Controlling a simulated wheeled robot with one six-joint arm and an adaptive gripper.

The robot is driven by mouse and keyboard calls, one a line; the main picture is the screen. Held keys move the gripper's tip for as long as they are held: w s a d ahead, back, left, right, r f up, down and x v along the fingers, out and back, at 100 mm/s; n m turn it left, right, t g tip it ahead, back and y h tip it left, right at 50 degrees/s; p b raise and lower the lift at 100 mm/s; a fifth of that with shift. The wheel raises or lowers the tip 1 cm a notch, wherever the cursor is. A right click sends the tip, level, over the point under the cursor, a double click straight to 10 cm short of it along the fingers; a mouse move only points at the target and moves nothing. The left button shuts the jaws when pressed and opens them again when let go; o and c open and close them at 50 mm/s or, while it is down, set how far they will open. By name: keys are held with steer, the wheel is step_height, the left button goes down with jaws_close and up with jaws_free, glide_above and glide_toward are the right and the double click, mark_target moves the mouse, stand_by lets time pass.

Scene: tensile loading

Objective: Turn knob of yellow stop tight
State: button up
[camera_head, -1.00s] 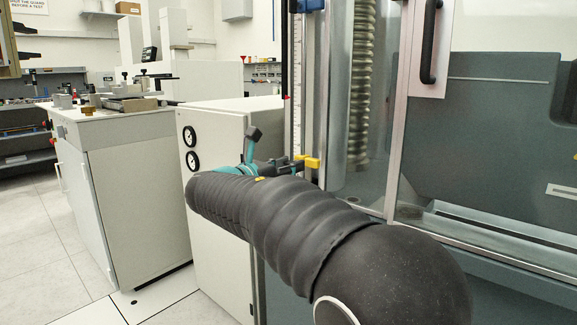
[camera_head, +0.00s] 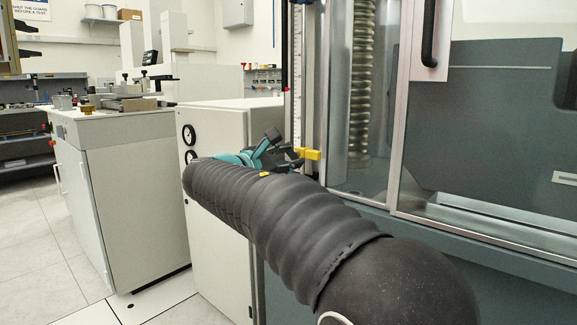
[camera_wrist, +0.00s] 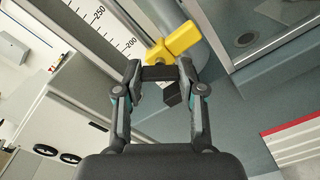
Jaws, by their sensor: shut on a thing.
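The yellow stop (camera_head: 309,154) sits on the upright white scale (camera_head: 297,95) at the left edge of the testing machine. In the wrist view the yellow stop (camera_wrist: 174,42) lies just beyond my fingertips, beside the scale near the 200 mark. My gripper (camera_wrist: 161,75) is shut on the stop's dark knob (camera_wrist: 159,73), which spans between the two fingertips. In the head view my gripper (camera_head: 285,153) is small and partly hidden by my own arm, and the knob cannot be made out there.
The machine's clear guard door (camera_head: 398,120) with a black handle (camera_head: 429,35) stands to the right. A white cabinet with round dials (camera_head: 189,134) stands close behind my arm. A grey bench cabinet (camera_head: 125,165) is further left, with open floor (camera_head: 35,230) beside it.

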steer(key=m+b, duration=0.4)
steer(key=m, duration=0.2)
steer(key=shift+f, duration=0.2)
steer(key=shift+r+m+b, duration=0.15)
steer(key=shift+m+b, duration=1)
steer(key=shift+m, duration=0.95)
steer(key=shift+r, duration=0.1)
steer(key=o, duration=1.2)
steer(key=shift+c, duration=0.2)
steer(key=v, duration=1.2)
